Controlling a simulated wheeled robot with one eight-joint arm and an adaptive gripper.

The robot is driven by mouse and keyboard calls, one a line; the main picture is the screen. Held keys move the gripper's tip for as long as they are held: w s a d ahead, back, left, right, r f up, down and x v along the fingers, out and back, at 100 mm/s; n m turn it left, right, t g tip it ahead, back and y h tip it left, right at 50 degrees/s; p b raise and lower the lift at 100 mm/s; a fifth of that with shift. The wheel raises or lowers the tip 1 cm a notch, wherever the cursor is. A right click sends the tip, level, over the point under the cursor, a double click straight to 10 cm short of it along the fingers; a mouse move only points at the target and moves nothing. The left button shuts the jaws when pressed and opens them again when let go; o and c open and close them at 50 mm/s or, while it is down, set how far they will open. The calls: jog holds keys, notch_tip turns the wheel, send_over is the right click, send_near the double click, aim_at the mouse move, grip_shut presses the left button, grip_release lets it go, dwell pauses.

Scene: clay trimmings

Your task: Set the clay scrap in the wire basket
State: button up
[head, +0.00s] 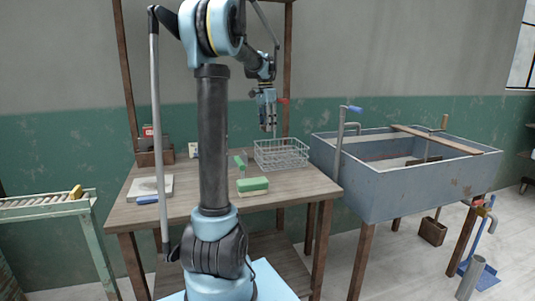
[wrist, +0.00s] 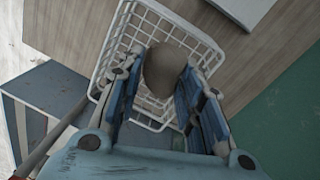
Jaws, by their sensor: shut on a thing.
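The clay scrap (wrist: 165,68) is a rounded grey-brown lump between the fingers of my gripper (wrist: 160,85) in the wrist view. My gripper is shut on it. The white wire basket (wrist: 186,31) lies behind and below the lump in that view, its rim and mesh showing around it. In the head view the wire basket (head: 283,155) stands at the right back of the wooden table, and my gripper (head: 269,128) points down over it. I cannot make out the clay scrap in the head view. The fingers hide part of the basket in the wrist view.
On the table (head: 285,193) are a green and cream sponge (head: 252,187), a small green item (head: 240,161) and a pale slab (head: 150,187). A large grey sink (head: 405,190) with a plank (head: 440,138) across it stands just right of the table.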

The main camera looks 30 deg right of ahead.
notch_tip(320, 180, down, 12)
jog(key=shift+r, duration=0.1)
dwell(0.5)
jog(key=shift+f, duration=0.65)
jog(key=o, duration=1.1)
jog(key=shift+r, duration=0.1)
jog(key=r, duration=0.4)
jog(key=w+r, duration=0.1)
jog(key=r, duration=0.8)
jog(key=shift+w, duration=0.15)
